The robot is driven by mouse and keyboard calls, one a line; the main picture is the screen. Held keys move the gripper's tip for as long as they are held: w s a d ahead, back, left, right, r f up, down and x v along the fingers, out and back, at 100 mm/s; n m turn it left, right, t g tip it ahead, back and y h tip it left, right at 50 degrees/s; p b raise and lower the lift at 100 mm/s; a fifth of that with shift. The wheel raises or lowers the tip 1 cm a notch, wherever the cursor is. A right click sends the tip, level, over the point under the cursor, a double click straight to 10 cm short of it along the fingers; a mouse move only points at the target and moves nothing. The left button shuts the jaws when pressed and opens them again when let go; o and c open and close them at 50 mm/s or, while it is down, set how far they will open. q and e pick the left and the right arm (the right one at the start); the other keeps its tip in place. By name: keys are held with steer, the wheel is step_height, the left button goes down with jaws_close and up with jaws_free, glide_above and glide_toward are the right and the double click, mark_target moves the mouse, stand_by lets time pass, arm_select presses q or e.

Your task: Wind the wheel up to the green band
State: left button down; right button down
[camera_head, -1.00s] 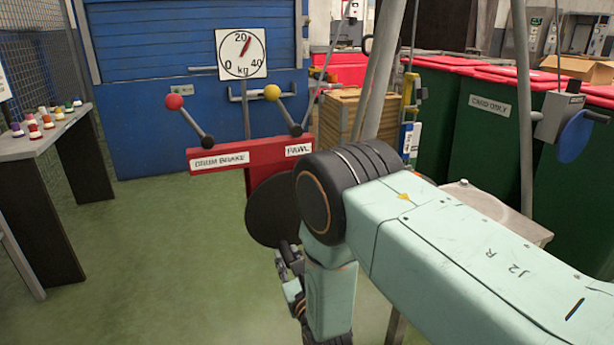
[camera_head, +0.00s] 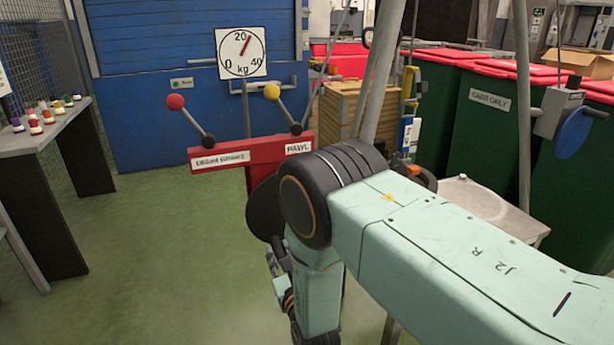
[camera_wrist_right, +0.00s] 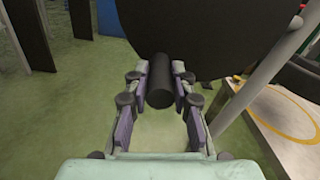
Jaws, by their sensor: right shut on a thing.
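The wheel is a dark disc (camera_head: 262,208) below the red lever bracket, partly hidden behind my right arm. In the right wrist view the wheel (camera_wrist_right: 215,32) fills the top, with a black cylindrical handle (camera_wrist_right: 160,82) standing out from it. My right gripper (camera_wrist_right: 160,92) is shut on this handle, fingers on both sides. In the head view the right gripper (camera_head: 276,262) is small and partly hidden by my forearm. A white dial (camera_head: 241,52) marked 0, 20, 40 kg has a red needle slightly right of 20. I cannot make out a green band. My left gripper is not in view.
The red bracket (camera_head: 235,158) carries a red-knobbed lever (camera_head: 190,120) and a yellow-knobbed lever (camera_head: 283,108). A grey post (camera_head: 375,75) stands right of the wheel. A bench with small coloured items (camera_head: 45,140) is at left. Green floor between is clear.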

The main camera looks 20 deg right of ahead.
steer(key=shift+w+a+r+p, duration=0.15)
steer(key=shift+a+r+p, duration=0.4)
steer(key=shift+a+r, duration=0.45)
steer(key=shift+a+f, duration=0.1)
steer(key=shift+d+f, duration=0.3)
steer(key=shift+f, duration=0.05)
steer(key=c, duration=1.6)
jaws_free()
steer(key=o, duration=0.5)
steer(key=shift+d+f, duration=0.1)
steer(key=shift+f, duration=0.1)
steer(key=shift+o, duration=0.9)
steer(key=shift+s, duration=0.2)
